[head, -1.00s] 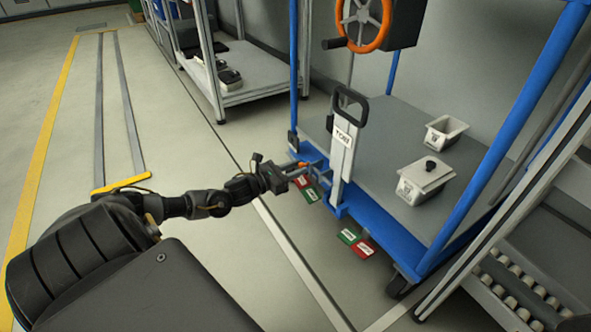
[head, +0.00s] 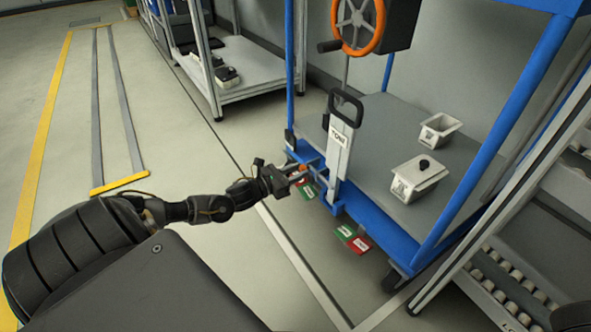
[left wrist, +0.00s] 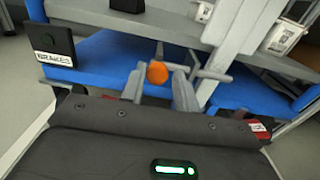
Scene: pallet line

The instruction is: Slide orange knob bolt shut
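The orange knob (head: 303,168) is small and sits low on the front of the blue cart frame. In the left wrist view the round orange knob (left wrist: 157,72) shows between the fingertips, with a small gap to either side. A grey bolt bar (left wrist: 210,76) shows just right of the fingers; how far it reaches into its keeper I cannot tell. My left gripper (head: 291,176) is open, with its fingers pointing at the cart front. It also shows in the left wrist view (left wrist: 160,82). My right gripper is not in view.
Red and green tags (head: 353,239) hang below. An orange handwheel (head: 360,25) is above. The floor on the left is clear.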

